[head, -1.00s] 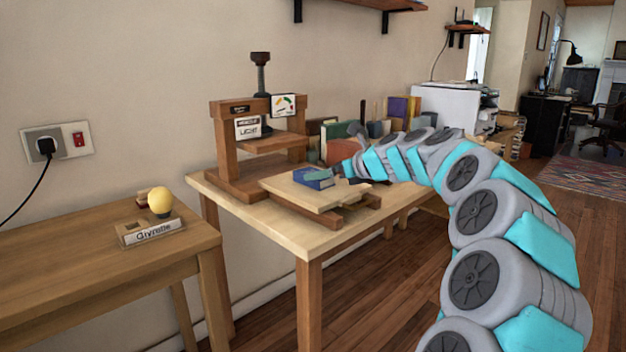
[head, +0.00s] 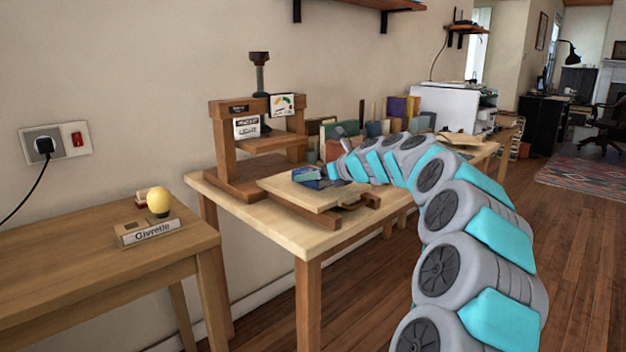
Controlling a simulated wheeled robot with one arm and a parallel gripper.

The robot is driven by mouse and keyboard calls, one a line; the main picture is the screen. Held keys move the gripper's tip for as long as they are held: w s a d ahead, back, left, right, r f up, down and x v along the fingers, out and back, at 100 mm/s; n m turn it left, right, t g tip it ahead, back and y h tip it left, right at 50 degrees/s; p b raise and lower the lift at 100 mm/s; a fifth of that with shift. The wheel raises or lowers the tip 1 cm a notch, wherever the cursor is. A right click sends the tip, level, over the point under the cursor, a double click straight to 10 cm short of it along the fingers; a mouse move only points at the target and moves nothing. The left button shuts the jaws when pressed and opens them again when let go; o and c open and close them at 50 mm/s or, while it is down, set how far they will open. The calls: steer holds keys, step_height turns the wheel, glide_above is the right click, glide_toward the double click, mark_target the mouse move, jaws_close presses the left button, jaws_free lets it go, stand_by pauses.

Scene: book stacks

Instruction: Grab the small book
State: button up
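A small blue book (head: 306,173) lies on a light wooden board (head: 290,189) on the table, in front of a wooden press. My gripper (head: 331,172) is at the right side of the book, at the end of my arm reaching in from the right. The gripper covers part of the book. The fingers are small and dark here, and I cannot tell whether they are open or shut, or whether they touch the book.
The wooden book press (head: 258,140) stands just behind the board. Several upright books (head: 400,108) stand farther back, near a white printer (head: 450,107). A side table (head: 100,265) at left holds a yellow bulb-shaped thing (head: 158,201) and a nameplate (head: 150,232).

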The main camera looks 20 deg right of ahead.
steer(key=c, duration=0.6)
steer(key=shift+o, duration=0.2)
